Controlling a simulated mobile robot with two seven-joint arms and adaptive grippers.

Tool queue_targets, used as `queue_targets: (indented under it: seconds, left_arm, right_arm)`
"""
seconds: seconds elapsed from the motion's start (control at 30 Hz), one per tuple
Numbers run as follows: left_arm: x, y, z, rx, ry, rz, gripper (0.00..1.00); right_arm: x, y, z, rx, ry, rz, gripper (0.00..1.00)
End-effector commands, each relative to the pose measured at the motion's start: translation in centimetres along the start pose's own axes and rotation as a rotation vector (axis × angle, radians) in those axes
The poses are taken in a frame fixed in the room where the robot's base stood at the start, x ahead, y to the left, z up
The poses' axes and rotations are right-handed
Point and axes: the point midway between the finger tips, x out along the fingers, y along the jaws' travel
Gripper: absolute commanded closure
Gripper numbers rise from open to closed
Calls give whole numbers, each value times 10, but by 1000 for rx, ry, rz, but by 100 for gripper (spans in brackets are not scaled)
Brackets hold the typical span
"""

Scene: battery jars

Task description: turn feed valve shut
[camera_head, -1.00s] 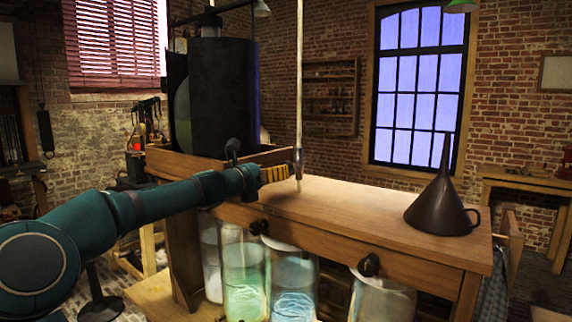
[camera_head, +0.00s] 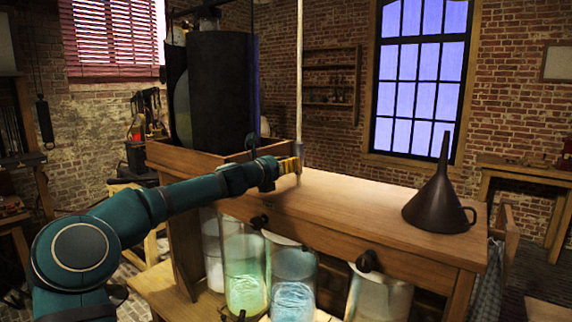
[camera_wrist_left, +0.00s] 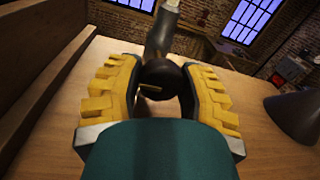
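The feed valve (camera_wrist_left: 160,78) shows in the left wrist view as a dark round knob with a small pale pointer, at the lower end of a grey pipe (camera_wrist_left: 163,35). The yellow fingers of my left gripper (camera_wrist_left: 160,72) stand on both sides of it with a wide gap between them. Little or no space shows between knob and fingers; contact cannot be told. In the head view my left gripper (camera_head: 291,166) is at the foot of the pale vertical pipe (camera_head: 299,90), above the bench, and hides the valve. My right gripper is not in view.
A dark funnel (camera_head: 438,205) stands on the right of the wooden bench (camera_head: 350,200). A large black cylinder (camera_head: 222,90) stands in a wooden tray (camera_head: 190,160) at the bench's left. Glass jars (camera_head: 245,270) stand below, under dark knobs. The bench middle is clear.

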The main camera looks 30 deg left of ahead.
Motion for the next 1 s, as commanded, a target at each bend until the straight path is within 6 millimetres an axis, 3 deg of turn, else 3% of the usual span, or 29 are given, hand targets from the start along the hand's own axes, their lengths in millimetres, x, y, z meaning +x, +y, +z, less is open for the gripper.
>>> queue_targets:
  seconds: [0.03, 0.07, 0.1, 0.57, 1.0]
  left_arm:
    - [0, 0, 0, 0, 0, 0, 85]
    - [0, 0, 0, 0, 0, 0, 95]
    - [0, 0, 0, 0, 0, 0, 99]
    - [0, 0, -1, 96, 7, 0, 100]
    - [0, 0, -2, 473, 34, 3, 100]
  right_arm:
    - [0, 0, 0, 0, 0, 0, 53]
    - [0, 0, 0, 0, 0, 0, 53]
    - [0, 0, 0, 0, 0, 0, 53]
    - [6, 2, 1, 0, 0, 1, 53]
    - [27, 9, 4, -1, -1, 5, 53]
